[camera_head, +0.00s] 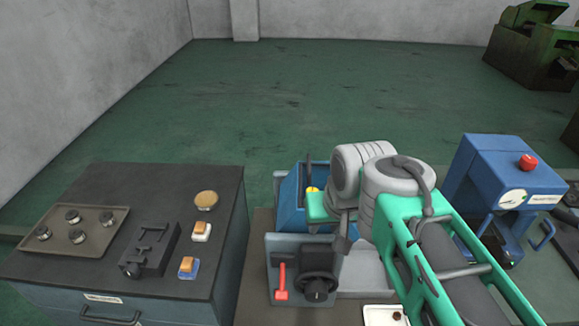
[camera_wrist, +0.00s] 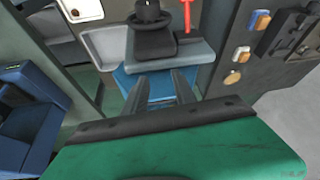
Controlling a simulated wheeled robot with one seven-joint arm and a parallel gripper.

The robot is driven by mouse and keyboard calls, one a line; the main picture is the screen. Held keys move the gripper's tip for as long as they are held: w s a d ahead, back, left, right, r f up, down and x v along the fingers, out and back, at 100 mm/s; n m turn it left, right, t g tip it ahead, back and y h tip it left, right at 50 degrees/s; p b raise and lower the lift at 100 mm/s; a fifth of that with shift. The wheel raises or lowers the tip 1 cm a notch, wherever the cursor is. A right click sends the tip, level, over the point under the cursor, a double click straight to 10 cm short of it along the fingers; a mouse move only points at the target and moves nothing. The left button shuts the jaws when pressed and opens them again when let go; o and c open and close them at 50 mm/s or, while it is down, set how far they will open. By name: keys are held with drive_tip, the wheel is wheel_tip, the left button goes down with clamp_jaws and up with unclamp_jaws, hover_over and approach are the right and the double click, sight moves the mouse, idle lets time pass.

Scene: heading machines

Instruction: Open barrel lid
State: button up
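A blue part with angled sides (camera_head: 288,200) stands behind a grey machine front at the centre of the head view. It may be the barrel, but I cannot make out its lid. In the wrist view a blue angled surface (camera_wrist: 160,82) shows between and beside my fingers. My gripper (camera_wrist: 159,77) has its two dark fingers apart, with nothing visibly held. Its tips are over the blue surface; I cannot tell whether they touch it. In the head view my arm hides much of the barrel area and the fingers.
The grey machine front carries a red lever (camera_head: 281,283) and a black handwheel (camera_head: 318,287). A white tray (camera_head: 386,316) lies in front. Open floor lies behind.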

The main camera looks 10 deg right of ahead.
drive_tip(key=m+b, duration=0.2)
approach(310, 167)
drive_tip(key=shift+y, duration=0.3)
drive_tip(key=x, duration=0.7)
drive_tip(key=shift+w+d+f, duration=0.2)
drive_tip(key=shift+d+f, duration=0.05)
drive_tip(key=shift+f, duration=0.1)
clamp_jaws()
